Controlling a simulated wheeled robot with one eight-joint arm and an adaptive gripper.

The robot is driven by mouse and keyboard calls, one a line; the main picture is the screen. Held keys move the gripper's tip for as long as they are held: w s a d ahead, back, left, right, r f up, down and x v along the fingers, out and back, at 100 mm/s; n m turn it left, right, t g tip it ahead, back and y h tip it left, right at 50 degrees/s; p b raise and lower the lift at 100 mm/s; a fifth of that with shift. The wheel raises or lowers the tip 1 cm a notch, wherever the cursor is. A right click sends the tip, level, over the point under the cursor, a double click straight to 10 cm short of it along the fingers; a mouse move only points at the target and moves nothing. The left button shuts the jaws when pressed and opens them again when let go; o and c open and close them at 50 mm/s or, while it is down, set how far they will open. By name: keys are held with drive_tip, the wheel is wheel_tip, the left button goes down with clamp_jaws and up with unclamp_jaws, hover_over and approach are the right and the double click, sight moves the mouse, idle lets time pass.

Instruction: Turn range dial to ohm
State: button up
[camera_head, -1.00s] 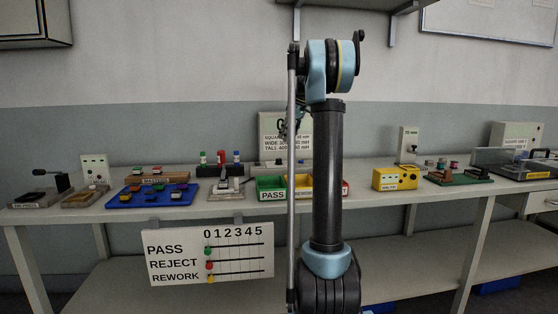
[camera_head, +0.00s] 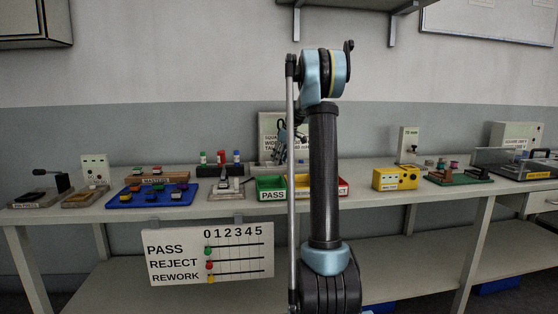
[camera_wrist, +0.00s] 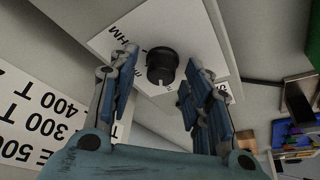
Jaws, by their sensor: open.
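The range dial (camera_wrist: 162,63) is a round black knob on a white panel (camera_wrist: 205,30) in the wrist view. Lettering ending in "HM" (camera_wrist: 125,37) shows on the panel to the dial's upper left. My gripper (camera_wrist: 162,70) is open, with one blue-grey finger to the left of the dial and one to its right. Gaps show between both fingers and the dial; I cannot tell the depth between them. In the head view my gripper is mostly hidden behind my arm, and I cannot make out the dial there.
A white sign with size lettering (camera_head: 270,124) stands behind my arm, and it also shows in the wrist view (camera_wrist: 30,115). Green, yellow and red bins (camera_head: 270,194) are on the bench below. A yellow box (camera_head: 396,178) stands to the right, a blue tray (camera_head: 125,201) to the left.

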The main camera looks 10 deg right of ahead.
drive_tip(key=c, duration=1.1)
drive_tip(key=shift+o, duration=0.2)
